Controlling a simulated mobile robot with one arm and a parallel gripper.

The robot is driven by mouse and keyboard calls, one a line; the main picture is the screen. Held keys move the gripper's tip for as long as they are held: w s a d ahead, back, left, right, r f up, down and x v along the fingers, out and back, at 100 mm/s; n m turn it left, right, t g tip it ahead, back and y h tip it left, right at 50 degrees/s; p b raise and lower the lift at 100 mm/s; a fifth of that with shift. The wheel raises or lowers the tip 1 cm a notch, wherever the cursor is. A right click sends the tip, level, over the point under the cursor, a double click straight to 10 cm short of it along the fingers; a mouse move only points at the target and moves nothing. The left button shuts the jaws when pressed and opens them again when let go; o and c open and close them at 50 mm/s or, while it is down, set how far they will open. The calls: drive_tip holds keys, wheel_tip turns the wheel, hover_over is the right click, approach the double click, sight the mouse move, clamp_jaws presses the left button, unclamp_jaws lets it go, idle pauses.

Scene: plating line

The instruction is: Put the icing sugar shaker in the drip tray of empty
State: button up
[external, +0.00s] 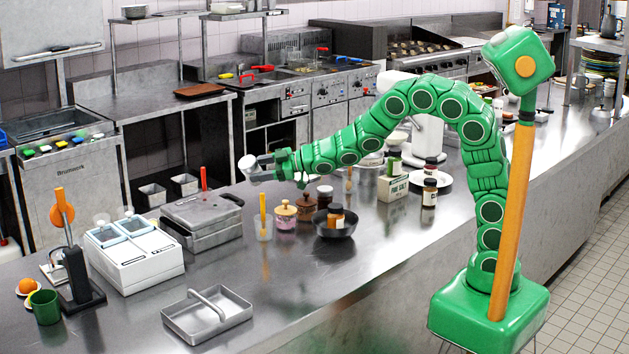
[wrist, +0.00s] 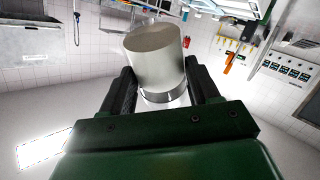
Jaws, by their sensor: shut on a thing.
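My gripper (external: 259,168) is held out above the far side of the steel counter, in the upper middle of the external view. It is shut on a pale metal cylinder, the icing sugar shaker (external: 246,163), which is clear of the counter. In the wrist view the shaker (wrist: 156,52) stands out between the two dark fingers of my gripper (wrist: 163,92), with a darker band near them. A shallow grey metal tray (external: 247,311) with a raised handle lies on the counter at the front left. It looks empty; I cannot tell for sure that it is the drip tray.
A white unit with two blue-rimmed lids (external: 140,276) and a grey press (external: 205,238) stand behind the tray. A yellow-handled cup (external: 264,231), pink-toned jars and a dark bowl (external: 335,228) stand below my arm. Bare counter lies right of the tray.

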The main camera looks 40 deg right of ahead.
drive_tip(key=s+a+g+y, duration=0.1)
drive_tip(key=s+a+y, duration=0.2)
drive_tip(key=s+a, duration=0.65)
drive_tip(key=s+a+r+g+y, duration=0.15)
drive_tip(key=s+a, duration=0.45)
drive_tip(key=a, duration=0.7)
drive_tip(key=s+a+g+y, duration=0.2)
drive_tip(key=s+a+y, duration=0.1)
drive_tip(key=s+a, duration=0.65)
wheel_tip(320, 180, down, 13)
drive_tip(key=w+a, duration=0.1)
drive_tip(key=shift+w+f+t, duration=0.2)
drive_tip(key=shift+t, duration=0.25)
drive_tip(key=shift+f+y, duration=0.25)
drive_tip(key=shift+f, duration=0.35)
drive_tip(key=o, duration=1.3)
drive_tip(key=shift+f, duration=0.15)
drive_tip(key=shift+c, duration=0.2)
